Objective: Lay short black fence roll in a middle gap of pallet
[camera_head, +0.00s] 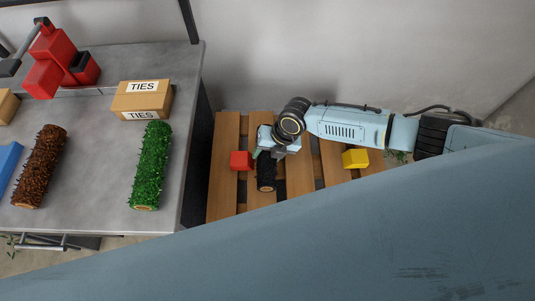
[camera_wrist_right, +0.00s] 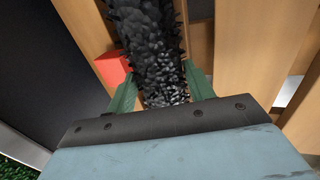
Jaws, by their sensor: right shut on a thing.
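The short black fence roll (camera_head: 266,172) is at the wooden pallet (camera_head: 222,180) in the head view, lengthwise along the slats over a gap left of the pallet's middle. My right gripper (camera_head: 272,153) is at the roll's far end. In the right wrist view the green fingers of my right gripper (camera_wrist_right: 163,90) are on both sides of the bristly black roll (camera_wrist_right: 150,45), shut on it. Whether the roll rests on the pallet or hangs just above it cannot be told. My left gripper is not in view.
A red block (camera_head: 240,160) lies left of the roll, a yellow block (camera_head: 355,158) to the right on the pallet. The grey table (camera_head: 100,185) at left holds a green roll (camera_head: 151,165), a brown roll (camera_head: 40,167) and a TIES box (camera_head: 142,100). A wall stands behind.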

